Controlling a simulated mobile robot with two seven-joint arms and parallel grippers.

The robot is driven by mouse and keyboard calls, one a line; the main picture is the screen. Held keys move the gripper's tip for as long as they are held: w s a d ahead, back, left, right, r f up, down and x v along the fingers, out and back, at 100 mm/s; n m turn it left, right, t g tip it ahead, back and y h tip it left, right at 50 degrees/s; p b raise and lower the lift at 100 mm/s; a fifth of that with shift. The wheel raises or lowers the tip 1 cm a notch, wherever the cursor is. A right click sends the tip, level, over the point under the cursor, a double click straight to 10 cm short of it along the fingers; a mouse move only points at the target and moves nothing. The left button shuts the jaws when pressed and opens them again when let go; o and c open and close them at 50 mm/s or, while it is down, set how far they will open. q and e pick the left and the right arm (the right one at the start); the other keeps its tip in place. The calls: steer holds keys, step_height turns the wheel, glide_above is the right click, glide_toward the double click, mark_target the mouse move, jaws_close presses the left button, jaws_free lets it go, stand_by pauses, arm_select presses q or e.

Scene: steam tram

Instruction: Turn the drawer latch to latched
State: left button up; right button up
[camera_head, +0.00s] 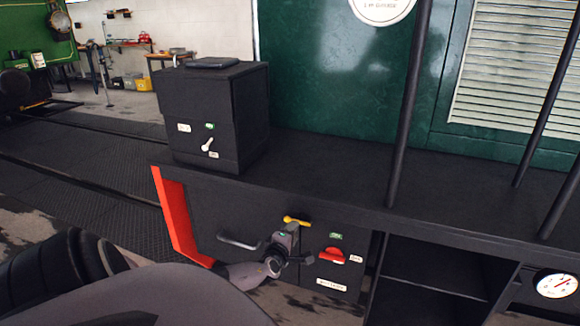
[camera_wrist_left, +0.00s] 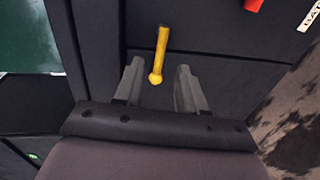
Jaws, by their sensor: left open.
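The drawer latch looks to be the yellow lever (camera_head: 297,221) on the dark cabinet front, right of the drawer handle (camera_head: 238,243). In the head view it lies nearly level. In the left wrist view the yellow lever (camera_wrist_left: 161,50) runs lengthwise, its rounded end between the fingertips. My left gripper (camera_head: 291,231) is just below the lever in the head view. In the left wrist view my left gripper (camera_wrist_left: 160,68) is open, with a gap on both sides of the lever; I see no contact. My right gripper is not in view.
A red rotary switch (camera_head: 333,255) with small labels is close to the right of my left gripper. A black box (camera_head: 215,115) with a white lever stands on the bench top (camera_head: 330,170). Open shelving (camera_head: 435,265) and a gauge (camera_head: 556,284) lie farther right.

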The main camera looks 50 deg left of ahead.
arm_select(q)
steer(key=shift+v, duration=1)
steer(key=s+d+f+n+g+h, duration=0.1)
steer(key=s+d+f+n+h, duration=0.3)
steer(key=d+n, duration=0.7)
steer(key=s+d+f+n+g+h, duration=0.2)
steer(key=s+d+f+n, duration=0.4)
steer(key=d+n, duration=0.5)
steer(key=s+d+r+n+h, duration=0.2)
steer(key=d+n, duration=0.5)
steer(key=n, duration=0.4)
steer(key=s+d+r+n+h, duration=0.2)
steer(key=s+d+r+n, duration=0.2)
steer(key=s+d+n, duration=0.3)
steer(key=shift+d+n+h, duration=0.3)
steer(key=shift+d+n, duration=0.25)
steer(key=shift+n, duration=2.15)
